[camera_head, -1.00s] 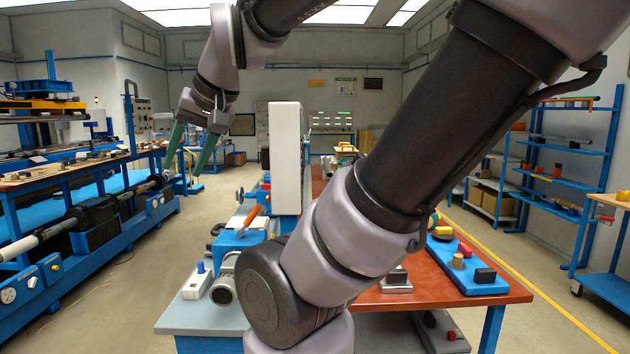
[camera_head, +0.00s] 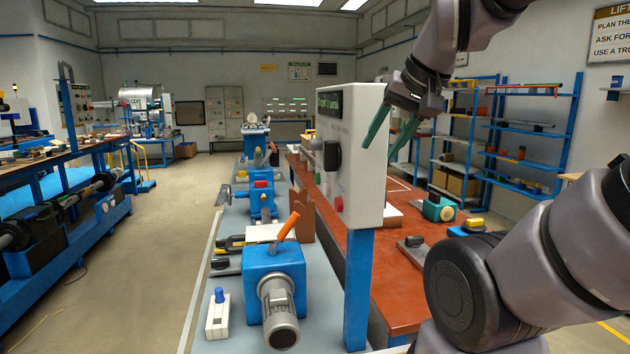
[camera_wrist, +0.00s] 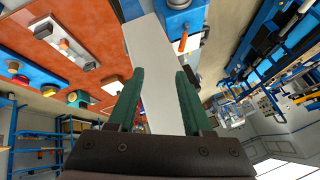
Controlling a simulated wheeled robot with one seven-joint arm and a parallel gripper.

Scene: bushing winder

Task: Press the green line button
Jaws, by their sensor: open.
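A white control box (camera_head: 362,150) stands on a blue post above the benches in the head view. Its front face, seen at a slant, carries a dark label plate, a black rotary knob (camera_head: 332,155) and a red button (camera_head: 338,203). I cannot clearly make out a green line button on it. In the wrist view a plain white side of the box (camera_wrist: 160,60) shows between and beyond the open fingers (camera_wrist: 160,78). I cannot tell whether they touch it.
A grey-topped bench holds a blue motor unit (camera_head: 273,270) with an orange lever and a white switch box (camera_head: 217,318) with a blue knob. A red-brown table (camera_head: 395,285) lies right of the post. Open floor (camera_head: 150,240) is at the left; blue shelves (camera_head: 535,120) stand at the right.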

